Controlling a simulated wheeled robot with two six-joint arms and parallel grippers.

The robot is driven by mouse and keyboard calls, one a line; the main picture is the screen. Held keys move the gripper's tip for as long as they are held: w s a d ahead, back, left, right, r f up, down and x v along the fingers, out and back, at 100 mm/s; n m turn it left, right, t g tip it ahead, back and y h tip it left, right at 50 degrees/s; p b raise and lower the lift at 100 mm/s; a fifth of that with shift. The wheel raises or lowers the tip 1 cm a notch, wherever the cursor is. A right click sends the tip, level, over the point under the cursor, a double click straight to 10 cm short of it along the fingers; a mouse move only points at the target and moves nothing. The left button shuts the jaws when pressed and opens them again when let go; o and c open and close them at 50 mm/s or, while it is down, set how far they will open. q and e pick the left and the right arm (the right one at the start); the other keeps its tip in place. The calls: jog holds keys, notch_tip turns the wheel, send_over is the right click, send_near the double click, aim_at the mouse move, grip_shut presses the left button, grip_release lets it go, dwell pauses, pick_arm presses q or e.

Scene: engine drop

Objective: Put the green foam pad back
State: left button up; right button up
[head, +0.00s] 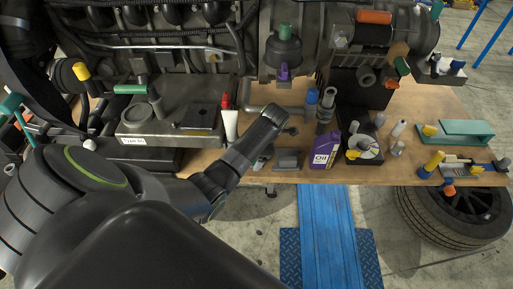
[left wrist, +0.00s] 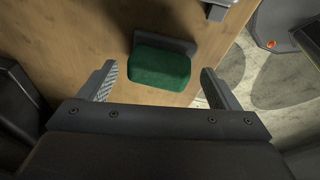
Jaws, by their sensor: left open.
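The green foam pad (left wrist: 161,69) lies in the left wrist view, by a grey block (left wrist: 176,44) on the wooden table near its edge. My left gripper (left wrist: 158,72) is open, with one finger to each side of the pad and a visible gap on both sides. I cannot tell its height over the pad. In the head view my left arm reaches in from the left over the front of the table, and I cannot make out the pad there. My right gripper is not in view.
The workbench (head: 232,166) holds a large engine (head: 165,30) behind. A red-and-white tube (head: 230,122), a purple oil bottle (head: 325,150), a round dish (head: 364,148) and a teal tray (head: 468,130) stand around. A tyre (head: 455,215) lies below on the right.

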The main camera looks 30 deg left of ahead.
pick_arm(q)
jog(key=shift+f, duration=0.15)
jog(key=r, duration=0.1)
jog(key=d+r+b, duration=0.1)
jog(key=r, duration=0.1)
jog(key=d+r+b, duration=0.1)
jog(key=shift+w+d+r, duration=0.15)
jog(key=shift+w+d, duration=0.05)
jog(key=shift+d, duration=0.05)
jog(key=d+b, duration=0.1)
jog(key=d, duration=0.1)
jog(key=d+b, duration=0.1)
jog(key=d, duration=0.1)
jog(key=shift+w+d+b, duration=0.1)
jog(key=shift+w+b, duration=0.2)
jog(key=shift+w, duration=0.05)
jog(key=d, duration=0.4)
jog(key=w+d, duration=0.1)
jog(key=shift+d+r, duration=0.2)
jog(key=shift+d, duration=0.6)
